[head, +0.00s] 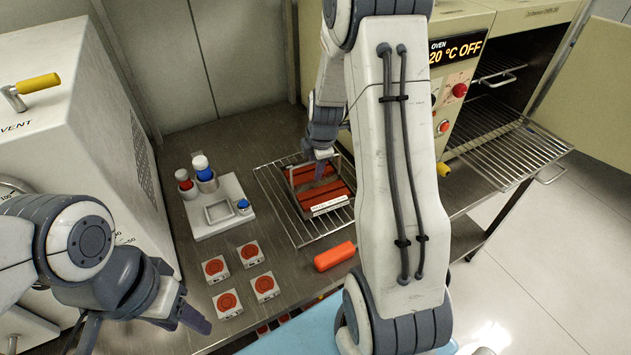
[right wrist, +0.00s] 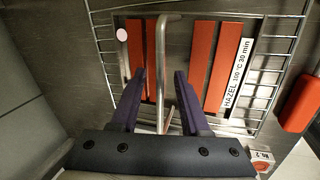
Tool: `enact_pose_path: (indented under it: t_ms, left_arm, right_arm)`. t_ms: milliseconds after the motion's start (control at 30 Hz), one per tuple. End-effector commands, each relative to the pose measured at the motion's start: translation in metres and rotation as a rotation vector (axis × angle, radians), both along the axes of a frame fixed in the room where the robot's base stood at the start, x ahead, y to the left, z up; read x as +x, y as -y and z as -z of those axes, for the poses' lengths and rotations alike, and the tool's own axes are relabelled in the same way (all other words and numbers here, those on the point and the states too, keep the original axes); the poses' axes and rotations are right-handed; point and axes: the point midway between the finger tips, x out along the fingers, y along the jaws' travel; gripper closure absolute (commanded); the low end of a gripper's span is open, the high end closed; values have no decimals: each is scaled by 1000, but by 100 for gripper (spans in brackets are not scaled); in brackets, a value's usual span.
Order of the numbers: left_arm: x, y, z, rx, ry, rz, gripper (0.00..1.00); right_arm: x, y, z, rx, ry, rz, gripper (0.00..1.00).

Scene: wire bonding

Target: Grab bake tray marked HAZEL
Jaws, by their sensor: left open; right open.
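The bake tray (head: 341,203) lies on a wire rack on the metal bench, with dark red strips in it and a handle arched over it. Its white label reads HAZEL 100 °C 30 min in the right wrist view (right wrist: 238,73). My right gripper (right wrist: 160,80) is open above the tray, its fingers on either side of the handle bar (right wrist: 161,50) with gaps showing. In the head view, my right gripper (head: 320,160) partly covers the handle. My left gripper (head: 140,328) is open and empty at the lower left, away from the tray.
The wire rack (head: 270,190) sits beside a white stand (head: 220,215) with capped bottles. Several small white boxes with red discs (head: 250,252) and an orange-red block (head: 334,256) lie in front. An oven (head: 465,75) reading OFF and an open chamber with a pulled-out rack (head: 500,145) stand right.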

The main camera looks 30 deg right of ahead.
Motion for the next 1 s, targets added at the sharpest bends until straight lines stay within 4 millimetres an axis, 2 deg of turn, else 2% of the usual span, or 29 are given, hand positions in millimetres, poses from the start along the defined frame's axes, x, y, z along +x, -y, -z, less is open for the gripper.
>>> enact_pose_path:
  t_ms: [267, 300, 367, 400, 433, 1000]
  left_arm:
    - [0, 0, 0, 0, 0, 0, 50]
    - [0, 0, 0, 0, 0, 0, 50]
    - [0, 0, 0, 0, 0, 0, 50]
    - [0, 0, 0, 0, 0, 0, 50]
    - [0, 0, 0, 0, 0, 0, 50]
    - [0, 0, 0, 0, 0, 0, 50]
  right_arm:
    - [3, -2, 6, 0, 1, -2, 54]
    - [3, -2, 6, 0, 1, -2, 58]
    - [3, -2, 6, 0, 1, -2, 81]
    - [3, -2, 6, 0, 1, -2, 96]
    - [3, -2, 6, 0, 1, -2, 100]
    - [2, -2, 7, 2, -3, 0, 100]
